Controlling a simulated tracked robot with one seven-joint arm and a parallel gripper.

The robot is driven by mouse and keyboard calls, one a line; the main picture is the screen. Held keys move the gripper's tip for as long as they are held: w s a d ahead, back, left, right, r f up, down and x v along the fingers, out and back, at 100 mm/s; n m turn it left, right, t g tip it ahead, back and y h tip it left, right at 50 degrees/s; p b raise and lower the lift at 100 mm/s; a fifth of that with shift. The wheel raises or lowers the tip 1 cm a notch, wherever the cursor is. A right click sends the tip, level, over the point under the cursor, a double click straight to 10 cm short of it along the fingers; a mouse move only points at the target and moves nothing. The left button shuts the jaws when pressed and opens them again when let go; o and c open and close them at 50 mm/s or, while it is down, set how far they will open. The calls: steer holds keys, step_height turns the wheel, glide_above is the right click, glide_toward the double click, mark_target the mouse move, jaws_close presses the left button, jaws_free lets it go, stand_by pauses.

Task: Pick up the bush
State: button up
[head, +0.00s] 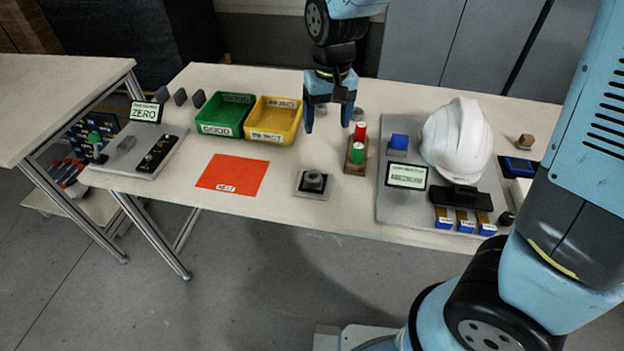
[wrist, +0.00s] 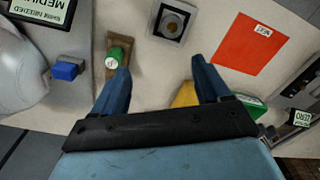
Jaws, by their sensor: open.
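A dark grey round piece (head: 314,179), which looks like the bush, sits on a square grey plate (head: 301,191) near the table's front edge. In the wrist view the round piece (wrist: 173,22) shows at the top, beyond the fingertips, with its plate around it. My gripper (head: 328,121) is open and empty, pointing down above the table behind the plate. In the wrist view its two blue fingers (wrist: 162,68) stand wide apart with bare table between them. I cannot tell its exact height.
A wooden stand (head: 354,165) with red and green cylinders is just right of the plate. Green (head: 223,128) and yellow (head: 273,134) bins stand left of my gripper. An orange sheet (head: 232,175) lies left; a white helmet (head: 457,140) rests on a grey board (head: 385,207) at right.

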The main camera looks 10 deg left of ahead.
step_height(320, 180, down, 2)
steer(key=a, duration=0.3)
glide_above(313, 171)
steer(key=s, duration=0.1)
steer(key=f, duration=0.8)
steer(key=shift+d+f, duration=0.2)
steer(key=shift+f, duration=0.15)
steer(key=shift+s+a+f, duration=0.1)
steer(key=shift+s+f, duration=0.05)
steer(key=shift+f, duration=1.2)
steer(key=shift+s+a+f, duration=0.1)
steer(key=shift+f, duration=1.2)
steer(key=shift+c, duration=0.4)
steer(key=c, duration=1.1)
steer(key=shift+r, duration=0.15)
